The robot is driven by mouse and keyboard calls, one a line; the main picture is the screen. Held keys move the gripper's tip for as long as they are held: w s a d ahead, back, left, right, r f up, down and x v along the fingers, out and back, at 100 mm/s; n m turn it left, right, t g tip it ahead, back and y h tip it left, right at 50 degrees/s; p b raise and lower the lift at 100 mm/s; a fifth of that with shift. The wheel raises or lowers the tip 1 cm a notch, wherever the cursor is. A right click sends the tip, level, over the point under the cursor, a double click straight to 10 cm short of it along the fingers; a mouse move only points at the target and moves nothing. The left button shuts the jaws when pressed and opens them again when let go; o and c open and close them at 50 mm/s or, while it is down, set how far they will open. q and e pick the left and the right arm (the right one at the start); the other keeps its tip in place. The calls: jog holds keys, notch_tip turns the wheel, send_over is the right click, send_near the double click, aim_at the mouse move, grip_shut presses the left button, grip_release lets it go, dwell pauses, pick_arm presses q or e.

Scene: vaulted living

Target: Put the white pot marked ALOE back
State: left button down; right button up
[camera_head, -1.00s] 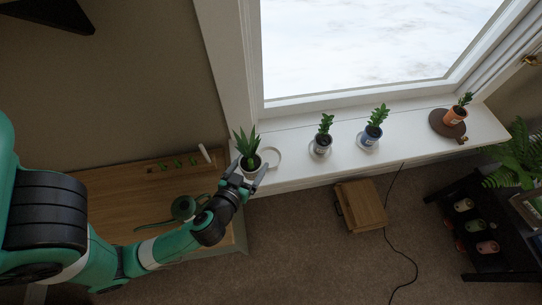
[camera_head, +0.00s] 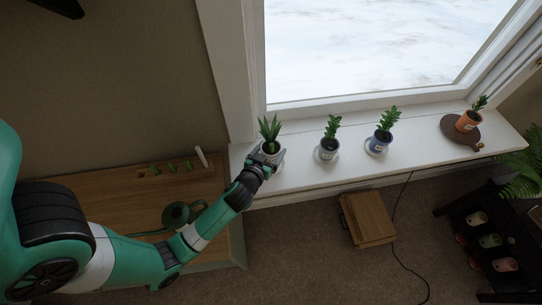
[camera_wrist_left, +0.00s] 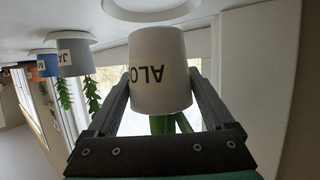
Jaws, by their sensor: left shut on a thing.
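The white pot marked ALOE (camera_head: 269,147) holds a spiky green plant and is over the left end of the white windowsill. My left gripper (camera_head: 267,161) is shut on it from the front. In the left wrist view the ALOE pot (camera_wrist_left: 160,70) shows upside down between the two fingers. An empty white saucer (camera_wrist_left: 152,8) shows at the top there, by the pot's base, with a gap between them in the picture. In the head view the pot and gripper mostly hide this saucer. My right gripper is not in view.
Along the sill (camera_head: 308,178) stand a grey-white pot (camera_head: 327,153) and a blue pot (camera_head: 379,143), each on a saucer. An orange pot (camera_head: 466,122) stands on a dark round board (camera_head: 447,131). A wooden bench (camera_head: 110,205) with a green watering can (camera_head: 180,214) is at left.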

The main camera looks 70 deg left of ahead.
pick_arm(q)
notch_tip(320, 180, down, 3)
jog(key=shift+w+f+b, duration=0.1)
jog(key=shift+b, duration=0.6)
jog(key=shift+f, duration=0.1)
grip_release()
jog(key=shift+s+d+r, duration=0.2)
jog(key=shift+s+r, duration=0.05)
jog(key=shift+r, duration=0.05)
jog(key=p+v, duration=0.1)
jog(key=v, duration=1)
jog(key=shift+s, duration=0.2)
